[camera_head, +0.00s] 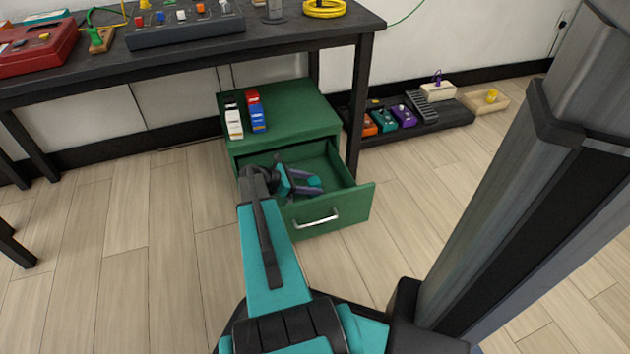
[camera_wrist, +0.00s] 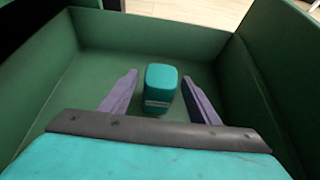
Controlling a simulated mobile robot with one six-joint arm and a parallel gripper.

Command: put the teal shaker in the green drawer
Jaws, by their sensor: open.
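The green drawer (camera_head: 347,204) is pulled open from the green cabinet under the table. My gripper (camera_head: 312,184) reaches down into the drawer, fingers open. In the wrist view, the teal shaker (camera_wrist: 161,84) stands on the drawer floor (camera_wrist: 120,62) between the two purple fingers of my gripper (camera_wrist: 160,95), with a visible gap on each side. In the head view a small teal patch shows between the fingers, and my arm hides part of the drawer's inside.
Small white, red and blue items (camera_head: 257,112) stand on the cabinet top (camera_head: 300,112). A dark low shelf (camera_head: 440,117) with several colored boxes is to the right. The dark table (camera_head: 200,58) overhangs the cabinet. The drawer walls (camera_wrist: 255,70) surround my gripper closely.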

